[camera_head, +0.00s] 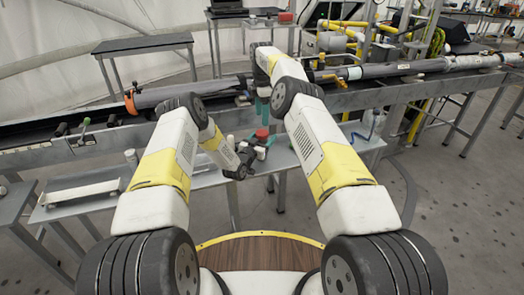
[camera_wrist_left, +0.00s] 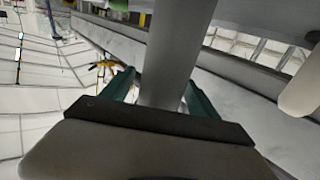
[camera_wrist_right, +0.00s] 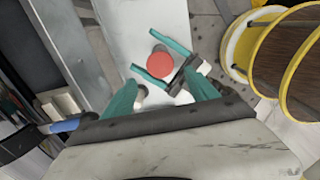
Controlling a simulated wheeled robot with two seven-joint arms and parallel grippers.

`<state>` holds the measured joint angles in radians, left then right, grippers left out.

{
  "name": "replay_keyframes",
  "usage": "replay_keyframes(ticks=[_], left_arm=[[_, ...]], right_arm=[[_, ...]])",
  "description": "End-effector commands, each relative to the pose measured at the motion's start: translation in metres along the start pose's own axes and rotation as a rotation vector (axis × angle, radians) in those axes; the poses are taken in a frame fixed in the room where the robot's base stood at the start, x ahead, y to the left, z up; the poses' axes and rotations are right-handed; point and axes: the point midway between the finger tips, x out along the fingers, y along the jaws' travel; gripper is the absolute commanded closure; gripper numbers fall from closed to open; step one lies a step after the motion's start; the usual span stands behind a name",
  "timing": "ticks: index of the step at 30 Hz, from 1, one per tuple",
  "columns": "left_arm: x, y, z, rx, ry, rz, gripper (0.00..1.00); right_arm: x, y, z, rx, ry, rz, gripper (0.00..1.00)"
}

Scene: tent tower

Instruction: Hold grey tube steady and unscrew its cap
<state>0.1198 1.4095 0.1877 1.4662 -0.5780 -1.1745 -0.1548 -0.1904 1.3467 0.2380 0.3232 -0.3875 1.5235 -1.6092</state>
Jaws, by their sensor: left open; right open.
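The grey tube (camera_wrist_left: 172,55) stands between the spread teal fingers of my left gripper (camera_wrist_left: 160,80); I cannot tell whether either finger touches it. Its round red cap (camera_wrist_right: 158,63) shows from above in the right wrist view, with the left gripper's fingers on either side below it. In the head view the red cap (camera_head: 262,133) is just under my right gripper (camera_head: 263,112). My right gripper is open, fingers pointing down, with nothing held between them. The tube's lower part is mostly hidden in the head and right wrist views.
A grey bench (camera_head: 205,180) lies below the grippers, with several small items around them. A white tray (camera_head: 82,193) sits on its left part. Behind runs a long rail (camera_head: 350,97) carrying a thick grey pipe (camera_head: 395,69). Another red-topped item (camera_head: 285,17) stands on a back table.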

Motion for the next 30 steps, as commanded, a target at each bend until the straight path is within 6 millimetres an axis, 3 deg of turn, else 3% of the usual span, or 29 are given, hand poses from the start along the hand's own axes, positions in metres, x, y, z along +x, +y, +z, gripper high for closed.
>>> replay_keyframes(ticks=[11,22,26,28,30], left_arm=[[0.0071,0.0000,0.0001,-0.001,-0.001,0.000,0.31],[0.0070,-0.0002,0.0000,0.000,0.000,0.000,1.00],[0.0069,-0.0002,-0.0001,0.000,0.000,0.000,1.00],[0.0069,-0.0002,-0.0001,0.000,0.000,0.000,1.00],[0.0070,-0.0002,-0.0001,0.000,0.000,0.000,1.00]], right_arm=[[-0.0002,0.0000,0.0000,0.000,0.000,0.000,0.33],[-0.0002,0.0000,0.0000,0.000,0.000,0.000,0.33],[-0.0001,0.0000,0.0000,0.001,0.000,0.000,0.33],[-0.0001,0.0000,0.0000,0.002,0.000,0.000,0.42],[-0.0001,0.0000,0.0000,0.018,0.000,0.000,0.42]])
